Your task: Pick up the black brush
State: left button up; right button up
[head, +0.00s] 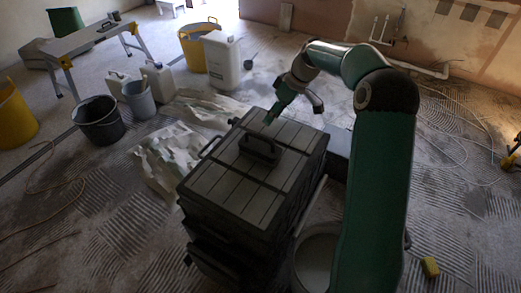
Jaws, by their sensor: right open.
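A dark tool chest (222,184) stands in the middle, with a grooved lid. A black piece with a raised grip (261,149) is on the lid; I cannot tell whether it is the black brush or the chest's own handle. My right gripper (293,115) is open and empty, at the far right edge of the lid, behind and to the right of the black piece and apart from it. Its fingers are spread and point down. My left gripper is not in view.
A bucket (313,262) stands right of the chest, partly behind my right arm. A crumpled sheet (170,158), black bucket (99,122), grey bucket (139,100) and white canister (222,60) lie left and beyond. A work platform (88,40) is at back left. Cables cross the right floor.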

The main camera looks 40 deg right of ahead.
aim_at(259, 137)
jog(key=p+x, duration=0.1)
jog(key=x, duration=1)
jog(key=shift+d+f, duration=0.15)
jog(key=shift+f, duration=0.05)
grip_shut()
